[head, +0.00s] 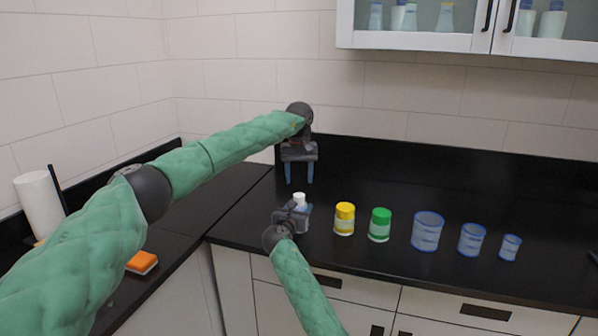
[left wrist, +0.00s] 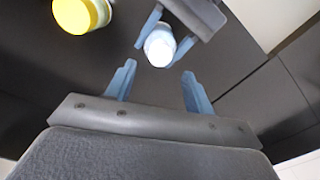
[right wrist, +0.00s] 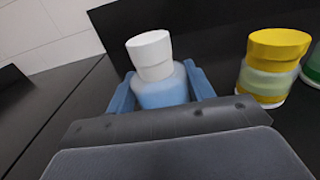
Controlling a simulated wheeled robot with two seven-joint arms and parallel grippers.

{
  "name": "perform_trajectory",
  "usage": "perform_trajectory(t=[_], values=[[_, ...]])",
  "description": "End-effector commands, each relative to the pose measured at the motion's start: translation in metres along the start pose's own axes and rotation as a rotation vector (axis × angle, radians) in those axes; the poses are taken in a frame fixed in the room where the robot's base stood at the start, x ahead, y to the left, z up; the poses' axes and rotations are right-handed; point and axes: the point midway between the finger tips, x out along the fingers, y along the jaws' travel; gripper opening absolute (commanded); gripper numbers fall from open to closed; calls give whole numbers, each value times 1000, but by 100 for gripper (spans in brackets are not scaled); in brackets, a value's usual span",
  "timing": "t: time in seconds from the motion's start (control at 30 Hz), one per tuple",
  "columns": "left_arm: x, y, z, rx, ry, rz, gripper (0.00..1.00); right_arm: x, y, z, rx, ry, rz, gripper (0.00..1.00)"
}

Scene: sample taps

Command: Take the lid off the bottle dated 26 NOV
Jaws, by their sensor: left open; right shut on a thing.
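A small bottle with a translucent bluish body (right wrist: 163,90) and a white lid (right wrist: 149,48) stands upright on the black counter. The lid also shows in the head view (head: 300,197) and from above in the left wrist view (left wrist: 159,48). My right gripper (head: 300,209) is shut on the bottle's body, one finger on each side. My left gripper (head: 300,182) is open and empty above the lid, fingers pointing down, not touching it. A yellow-lidded bottle (head: 344,220) and a green-lidded bottle (head: 380,226) stand to the right. No date is readable on any bottle.
Several clear blue-rimmed beakers, the largest (head: 427,232) nearest the bottles, stand farther right. An orange sponge (head: 142,262) and a paper roll (head: 40,205) are at the left. A wall cabinet (head: 430,40) hangs at the upper right. The counter behind the bottles is clear.

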Motion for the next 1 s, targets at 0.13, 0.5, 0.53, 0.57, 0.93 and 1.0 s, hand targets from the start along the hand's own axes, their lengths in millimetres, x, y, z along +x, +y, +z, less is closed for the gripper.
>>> perform_trajectory(t=[0.13,0.5,0.53,0.57,0.93,1.0], values=[[22,0,0,-1,-1,-1,53,0,0,0,0,0,0,0],[61,0,0,-2,0,-1,53,0,0,0,0,0,0,0],[61,0,0,-2,1,-1,53,0,0,0,0,0,0,0],[62,0,0,-2,1,-1,53,0,0,0,0,0,0,0],[62,0,0,-2,1,-1,20,0,0,0,0,0,0,0],[62,0,0,-2,1,-1,6,0,0,0,0,0,0,0]])
